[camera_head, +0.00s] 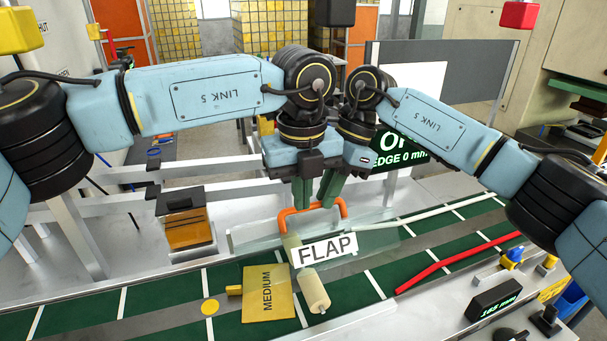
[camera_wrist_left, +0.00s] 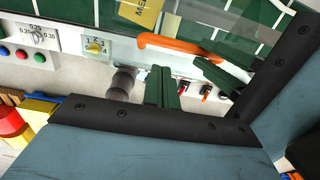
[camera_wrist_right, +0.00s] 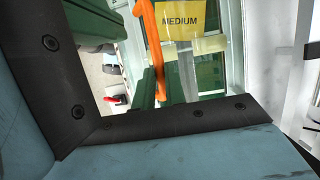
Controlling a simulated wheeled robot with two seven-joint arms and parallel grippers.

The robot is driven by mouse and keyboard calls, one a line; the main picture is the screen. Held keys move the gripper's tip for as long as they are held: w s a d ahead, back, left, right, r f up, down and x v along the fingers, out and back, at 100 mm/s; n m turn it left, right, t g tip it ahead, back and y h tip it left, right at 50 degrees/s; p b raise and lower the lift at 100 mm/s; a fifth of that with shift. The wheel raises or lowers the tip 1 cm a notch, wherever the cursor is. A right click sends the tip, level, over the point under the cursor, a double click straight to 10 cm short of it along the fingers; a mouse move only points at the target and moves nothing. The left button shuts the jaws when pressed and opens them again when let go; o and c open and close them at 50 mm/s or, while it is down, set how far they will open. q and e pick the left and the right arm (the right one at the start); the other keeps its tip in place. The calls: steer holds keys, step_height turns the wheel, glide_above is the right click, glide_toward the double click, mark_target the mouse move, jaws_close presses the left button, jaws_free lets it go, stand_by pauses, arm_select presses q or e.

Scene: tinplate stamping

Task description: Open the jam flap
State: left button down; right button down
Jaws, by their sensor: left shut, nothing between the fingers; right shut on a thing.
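The jam flap is a clear panel (camera_head: 375,240) over the belt, with a white FLAP label (camera_head: 323,250). Its orange handle (camera_head: 312,211) runs along the upper edge and also shows in the left wrist view (camera_wrist_left: 180,46) and right wrist view (camera_wrist_right: 149,40). My right gripper (camera_head: 328,203) is shut on the handle; the grip itself is partly hidden. My left gripper (camera_head: 301,205) is shut and empty, close beside the right one. I cannot tell the flap's exact tilt.
A yellow MEDIUM plate (camera_head: 268,293) lies on the green belt (camera_head: 225,278), beside a cream roller (camera_head: 314,291). A red rod (camera_head: 455,262) and a white rod (camera_head: 430,213) run at the right. An amber block (camera_head: 186,222) stands at the left.

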mark_target(302, 229)
arm_select(q)
steer(key=shift+f, duration=1.8)
arm_select(e)
steer(key=shift+w+f, duration=0.1)
steer(key=shift+f, duration=0.2)
arm_select(q)
steer(key=shift+w+a+r, duration=0.2)
steer(key=shift+w+r, duration=0.45)
arm_select(e)
steer(key=c, duration=1.8)
jaws_free()
arm_select(q)
steer(key=shift+w+a+f, duration=0.15)
steer(key=shift+w+f, duration=0.05)
steer(key=shift+w, duration=0.2)
arm_select(e)
steer(key=o, duration=0.3)
steer(key=shift+w+a+f, duration=0.1)
steer(key=shift+w, duration=0.3)
arm_select(q)
steer(key=shift+s, duration=0.1)
arm_select(e)
steer(key=shift+o, duration=0.2)
steer(key=shift+s, duration=0.1)
steer(key=shift+r, duration=0.3)
